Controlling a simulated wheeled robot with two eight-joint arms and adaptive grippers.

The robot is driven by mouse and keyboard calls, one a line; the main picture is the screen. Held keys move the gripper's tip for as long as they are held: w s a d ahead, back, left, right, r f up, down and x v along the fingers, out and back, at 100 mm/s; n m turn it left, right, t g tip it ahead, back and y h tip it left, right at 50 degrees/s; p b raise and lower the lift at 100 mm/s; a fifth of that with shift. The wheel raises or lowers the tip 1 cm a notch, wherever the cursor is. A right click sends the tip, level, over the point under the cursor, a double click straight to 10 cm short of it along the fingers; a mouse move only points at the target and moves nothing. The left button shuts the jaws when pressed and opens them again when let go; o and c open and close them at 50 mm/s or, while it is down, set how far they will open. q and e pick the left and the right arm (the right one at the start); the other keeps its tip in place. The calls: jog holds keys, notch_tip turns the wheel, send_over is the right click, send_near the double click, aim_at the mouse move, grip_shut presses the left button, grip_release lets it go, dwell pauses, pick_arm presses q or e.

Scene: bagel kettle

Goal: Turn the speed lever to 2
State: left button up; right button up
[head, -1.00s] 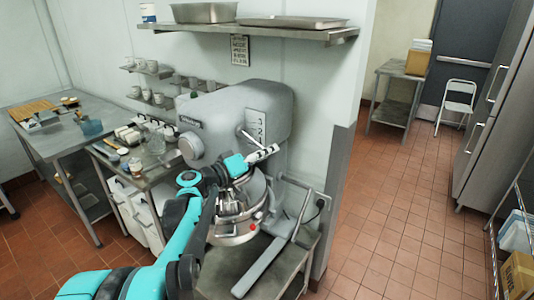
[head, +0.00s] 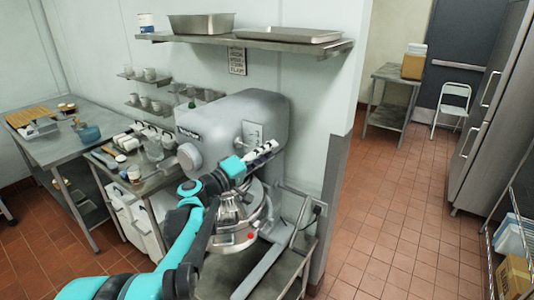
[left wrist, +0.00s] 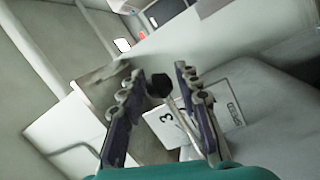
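The grey mixer (head: 262,108) stands against the wall in the head view. Its speed plate (head: 252,132) is on the side of its head, and the plate also shows in the left wrist view (left wrist: 222,108) with a 3 and the word SPEED readable. The lever's black knob (left wrist: 160,85) lies between the two fingers of my left gripper (left wrist: 164,80), with a gap on each side. The thin lever rod (left wrist: 187,138) runs down toward the plate. In the head view my left gripper (head: 266,152) is just in front of the plate and hides most of the lever. Its fingers are apart.
The mixer's bowl (head: 236,222) and its guard are below my left arm. A wall shelf (head: 285,43) with trays is above the mixer. A side table with jars (head: 125,160) is to the left. The tiled floor at right is open.

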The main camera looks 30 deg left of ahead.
pick_arm(q)
jog(key=v, duration=1.2)
